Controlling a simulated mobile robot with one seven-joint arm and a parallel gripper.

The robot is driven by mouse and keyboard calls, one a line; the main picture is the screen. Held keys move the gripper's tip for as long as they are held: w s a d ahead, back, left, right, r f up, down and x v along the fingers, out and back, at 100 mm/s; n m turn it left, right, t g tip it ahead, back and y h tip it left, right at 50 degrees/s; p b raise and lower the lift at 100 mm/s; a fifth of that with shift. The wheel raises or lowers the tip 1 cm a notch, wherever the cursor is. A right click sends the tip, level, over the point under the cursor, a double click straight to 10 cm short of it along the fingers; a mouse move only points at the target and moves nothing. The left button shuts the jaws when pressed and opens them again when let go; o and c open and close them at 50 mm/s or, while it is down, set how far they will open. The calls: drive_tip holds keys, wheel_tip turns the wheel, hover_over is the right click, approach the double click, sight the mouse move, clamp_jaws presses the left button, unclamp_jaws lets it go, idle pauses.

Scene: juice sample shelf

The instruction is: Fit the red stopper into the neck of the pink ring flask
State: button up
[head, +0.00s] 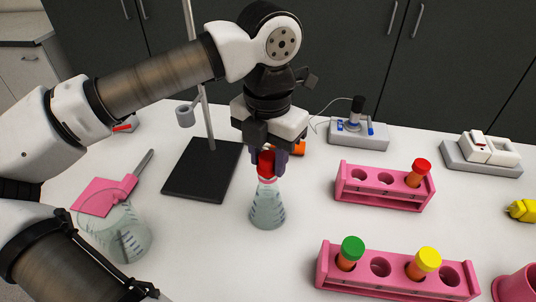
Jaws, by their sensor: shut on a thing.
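The red stopper (265,163) is held upright between the fingers of my gripper (268,158), which is shut on it. The clear conical flask (267,208) stands upright on the white table directly under my gripper, with graduation marks on its side. A pinkish band shows around its narrow neck. The stopper is in line with the neck and its lower end meets the neck's top in the picture. I cannot tell whether it sits inside the neck or just above it. The fingers hide part of the stopper.
A black stand base (202,170) with an upright rod is left of the flask. A glass beaker (138,235) and a pink-bladed tool (103,197) are farther left. Pink racks with capped tubes stand at the right (350,190) and front right (330,277). An orange object (299,148) lies behind my gripper.

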drive_tip(key=o, duration=1)
drive_tip(key=shift+o, duration=0.2)
